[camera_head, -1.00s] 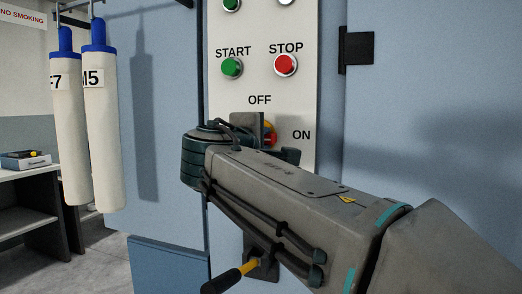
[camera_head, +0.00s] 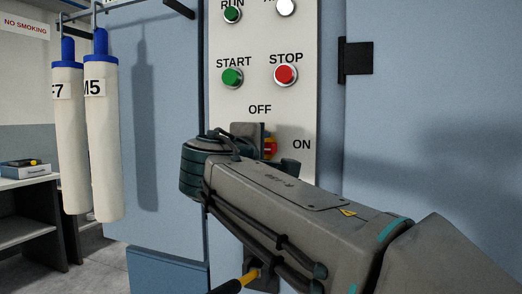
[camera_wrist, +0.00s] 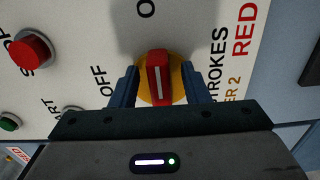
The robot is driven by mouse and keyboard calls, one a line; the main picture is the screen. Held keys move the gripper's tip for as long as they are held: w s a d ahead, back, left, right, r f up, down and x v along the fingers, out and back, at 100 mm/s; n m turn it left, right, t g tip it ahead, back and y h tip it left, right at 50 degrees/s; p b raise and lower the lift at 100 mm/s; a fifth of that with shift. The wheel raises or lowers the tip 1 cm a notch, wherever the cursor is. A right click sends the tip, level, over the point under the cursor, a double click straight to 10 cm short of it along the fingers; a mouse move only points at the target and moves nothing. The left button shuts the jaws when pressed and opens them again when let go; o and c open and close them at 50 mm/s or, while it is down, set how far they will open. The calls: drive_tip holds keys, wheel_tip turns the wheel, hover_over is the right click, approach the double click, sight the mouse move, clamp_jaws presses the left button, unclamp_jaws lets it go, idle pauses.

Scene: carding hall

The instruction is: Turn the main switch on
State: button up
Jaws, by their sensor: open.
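The main switch is a red knob with a white line on a yellow disc, seen in the wrist view (camera_wrist: 160,72) between my fingers. In the head view the switch (camera_head: 270,148) is partly hidden behind my wrist, with OFF above it and ON to its right. In the wrist view its white line runs up and down, in line with the cut-off label at the top and not with OFF at left. My gripper (camera_wrist: 160,88) is open, one finger on each side of the knob, with gaps visible on both sides.
A green START button (camera_head: 232,77) and red STOP button (camera_head: 285,75) sit above the switch on the white panel (camera_head: 300,110). A yellow-and-black handle (camera_head: 240,281) is below, partly behind my arm. White cylinders (camera_head: 103,140) hang at left. A black hinge (camera_head: 357,57) is at right.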

drive_tip(key=v, duration=1.3)
drive_tip(key=shift+s+p, duration=0.3)
drive_tip(key=shift+s, duration=0.05)
drive_tip(key=d+f+m+g+p, duration=0.5)
drive_tip(key=d+f+g+p, duration=0.4)
drive_tip(key=d+f+p, duration=0.3)
drive_tip(key=s+d+f+m+g+y+p, duration=0.5)
drive_tip(key=s+d+f+m+y+p, duration=0.1)
drive_tip(key=s+f+m+p, duration=0.2)
drive_tip(key=shift+s+f+m+p, duration=0.2)
drive_tip(key=shift+s+m+p, duration=0.35)
drive_tip(key=shift+s, duration=0.55)
